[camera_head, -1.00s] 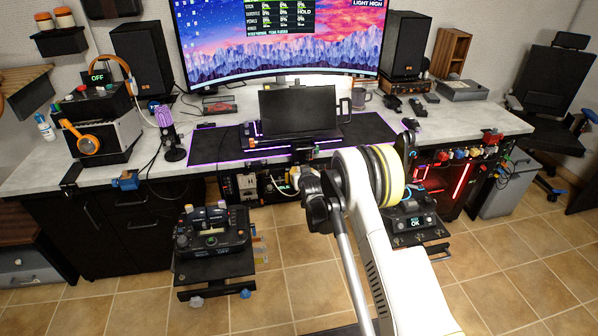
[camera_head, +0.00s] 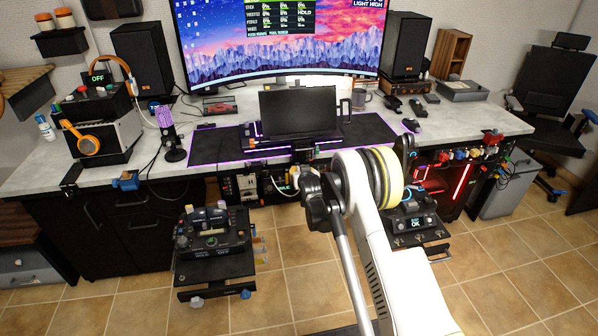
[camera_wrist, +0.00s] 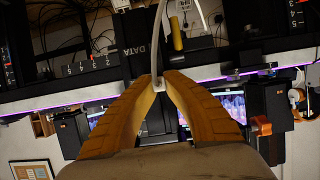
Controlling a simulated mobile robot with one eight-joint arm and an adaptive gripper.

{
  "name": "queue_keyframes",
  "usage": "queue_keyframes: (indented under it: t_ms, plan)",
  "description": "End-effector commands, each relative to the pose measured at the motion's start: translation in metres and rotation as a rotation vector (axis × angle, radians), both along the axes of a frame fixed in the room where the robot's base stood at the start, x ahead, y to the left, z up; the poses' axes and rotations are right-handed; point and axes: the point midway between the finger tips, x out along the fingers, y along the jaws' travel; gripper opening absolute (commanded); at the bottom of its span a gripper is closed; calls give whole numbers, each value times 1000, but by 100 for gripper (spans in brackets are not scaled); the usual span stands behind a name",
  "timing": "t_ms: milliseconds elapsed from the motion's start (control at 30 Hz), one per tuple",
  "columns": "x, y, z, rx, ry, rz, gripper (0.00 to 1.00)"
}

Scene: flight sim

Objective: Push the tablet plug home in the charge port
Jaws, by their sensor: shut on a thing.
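In the wrist view my gripper's two orange-brown fingers (camera_wrist: 158,88) close together at their tips. A small white plug (camera_wrist: 158,82) sits between the tips, and a pale cable (camera_wrist: 161,40) rises from it and curves away. In the head view a dark, blank screen (camera_head: 299,112), which looks like the tablet, stands upright at the desk's front middle. My gripper is mostly hidden behind my own arm there, below the desk edge. I cannot make out the charge port or whether the plug touches it.
A black panel marked DATA (camera_wrist: 135,50) lies close beyond the fingertips, with loose cables around it. The desk (camera_head: 225,105) holds a big monitor (camera_head: 280,45) and speakers. A control stand (camera_head: 213,245) is at front left. The tiled floor between is clear.

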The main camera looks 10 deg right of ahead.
Motion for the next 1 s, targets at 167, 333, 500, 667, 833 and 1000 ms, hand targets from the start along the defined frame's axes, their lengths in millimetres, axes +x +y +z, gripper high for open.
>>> queue_keyframes:
  t_ms: [167, 333, 500, 667, 833, 1000]
  plan:
    - [3, 0, 0, 0, 0, 0, 0]
    - [4, 0, 0, 0, 0, 0, 0]
    - [4, 0, 0, 0, 0, 0, 28]
    - [4, 0, 0, 0, 0, 0, 31]
    - [3, 0, 0, 0, 0, 0, 31]
    - [-15, 0, 8, 0, 0, 0, 31]
